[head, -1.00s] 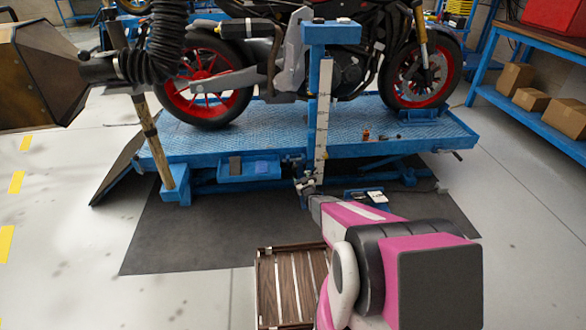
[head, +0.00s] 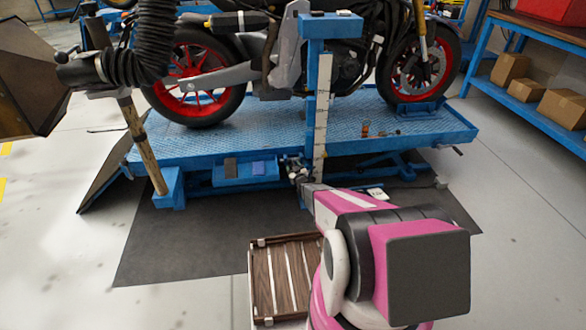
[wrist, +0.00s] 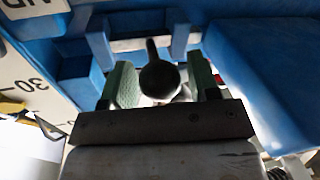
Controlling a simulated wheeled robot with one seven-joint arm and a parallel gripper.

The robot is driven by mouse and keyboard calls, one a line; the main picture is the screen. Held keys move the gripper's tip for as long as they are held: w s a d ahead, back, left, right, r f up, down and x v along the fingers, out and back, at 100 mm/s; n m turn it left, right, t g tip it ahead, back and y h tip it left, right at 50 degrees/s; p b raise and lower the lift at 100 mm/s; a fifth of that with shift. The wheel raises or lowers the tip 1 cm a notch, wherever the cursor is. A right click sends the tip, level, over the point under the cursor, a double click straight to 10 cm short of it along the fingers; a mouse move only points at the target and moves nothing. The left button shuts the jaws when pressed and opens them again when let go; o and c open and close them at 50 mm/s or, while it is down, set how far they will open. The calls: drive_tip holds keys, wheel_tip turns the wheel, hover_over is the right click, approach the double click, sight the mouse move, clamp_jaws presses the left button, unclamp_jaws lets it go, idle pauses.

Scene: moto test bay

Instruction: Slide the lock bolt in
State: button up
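The lock bolt shows in the wrist view as a dark round knob (wrist: 160,79) with a thin dark stem above it, in front of blue metal parts. My gripper (wrist: 162,82) has its two green-padded fingers on either side of the knob, with a gap visible at the right finger. At the left finger I cannot tell whether it touches. In the head view my gripper (head: 301,178) is at the blue post (head: 312,95) by the lift's near edge. The bolt itself is too small to make out there.
The blue lift platform (head: 270,140) carries a motorcycle (head: 300,60). A white scale strip (head: 322,120) runs up the post. A slatted wooden crate (head: 262,285) stands on the floor beside my arm. A black hose (head: 150,45) hangs at the left.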

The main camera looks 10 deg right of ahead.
sight(300, 160)
clamp_jaws()
drive_tip(key=shift+d, duration=2.7)
drive_tip(key=shift+o, duration=1.5)
unclamp_jaws()
drive_tip(key=shift+d, duration=0.15)
